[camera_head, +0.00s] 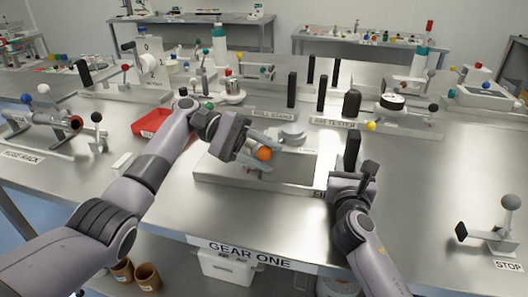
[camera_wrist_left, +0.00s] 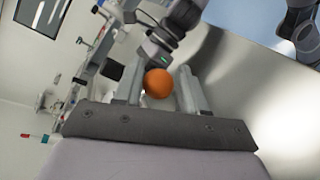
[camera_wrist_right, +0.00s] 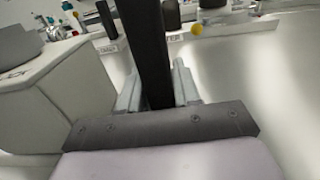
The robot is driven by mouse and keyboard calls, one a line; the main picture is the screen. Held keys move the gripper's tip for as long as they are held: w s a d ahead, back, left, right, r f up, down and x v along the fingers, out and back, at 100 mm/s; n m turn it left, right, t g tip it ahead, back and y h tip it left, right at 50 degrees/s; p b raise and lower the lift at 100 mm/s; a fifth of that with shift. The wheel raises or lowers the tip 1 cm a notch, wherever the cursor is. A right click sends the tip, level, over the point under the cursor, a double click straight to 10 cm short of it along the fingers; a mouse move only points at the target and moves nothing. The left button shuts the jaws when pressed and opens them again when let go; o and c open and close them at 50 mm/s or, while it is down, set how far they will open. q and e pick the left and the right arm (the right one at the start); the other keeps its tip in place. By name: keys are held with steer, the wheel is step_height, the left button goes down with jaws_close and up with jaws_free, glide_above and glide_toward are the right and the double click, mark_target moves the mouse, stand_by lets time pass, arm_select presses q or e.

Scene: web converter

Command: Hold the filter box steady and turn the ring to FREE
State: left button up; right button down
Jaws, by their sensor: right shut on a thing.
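The filter box (camera_head: 290,168) is a grey box on a base plate at the middle of the bench, with a round grey ring (camera_head: 292,134) on top. An orange ball knob (camera_head: 264,154) is at its front left. My left gripper (camera_head: 262,145) is open around the knob; in the left wrist view the orange ball (camera_wrist_left: 158,83) lies between the spread fingers. My right gripper (camera_head: 353,170) is shut on an upright black handle (camera_head: 352,147) at the box's right side. In the right wrist view the handle (camera_wrist_right: 146,45) stands between the fingers, with the box (camera_wrist_right: 40,100) to the left.
A red tray (camera_head: 150,122) lies left of the box, behind my left arm. Several black posts and a dark bottle (camera_head: 351,104) stand behind. A lever fixture (camera_head: 495,235) with a STOP label is at the right. The bench right of my right arm is mostly clear.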

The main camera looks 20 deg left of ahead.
arm_select(q)
steer(key=shift+o, duration=0.8)
arm_select(e)
steer(key=shift+s+f, duration=0.1)
steer(key=shift+f, duration=0.6)
arm_select(q)
steer(key=shift+a, duration=0.1)
steer(key=v, duration=0.7)
steer(key=shift+a, duration=0.2)
steer(key=shift+r+p, duration=0.5)
arm_select(e)
steer(key=shift+r, duration=0.35)
steer(key=c, duration=0.7)
jaws_free()
steer(key=shift+r, duration=0.2)
